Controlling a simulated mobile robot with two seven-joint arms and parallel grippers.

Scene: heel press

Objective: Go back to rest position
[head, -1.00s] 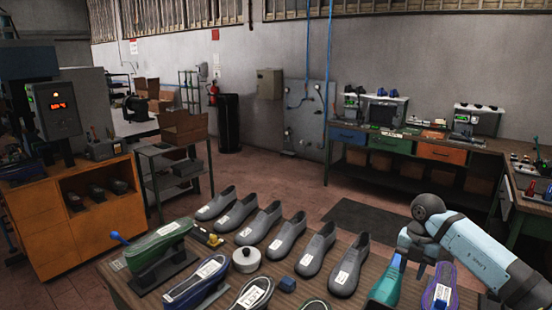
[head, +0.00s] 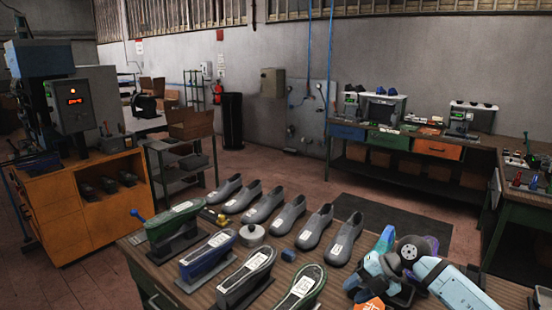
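My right arm (head: 455,287) comes in from the lower right, bent over the right end of the wooden shoe table (head: 205,297). Its wrist and gripper (head: 372,278) are low over that end, and I cannot make out the fingers or whether they hold anything. Grey shoes (head: 313,226) stand in a row along the table's far side. Nearer are shoe forms on dark stands: a green one (head: 172,218), a blue one (head: 208,250) and dark ones (head: 247,275). My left gripper is out of the frame.
A round metal tin (head: 252,236) and a small blue block (head: 289,255) lie between the shoe rows. An orange cabinet (head: 62,212) and a machine with a lit red display (head: 72,98) stand at left. A workbench (head: 392,145) is at the back right.

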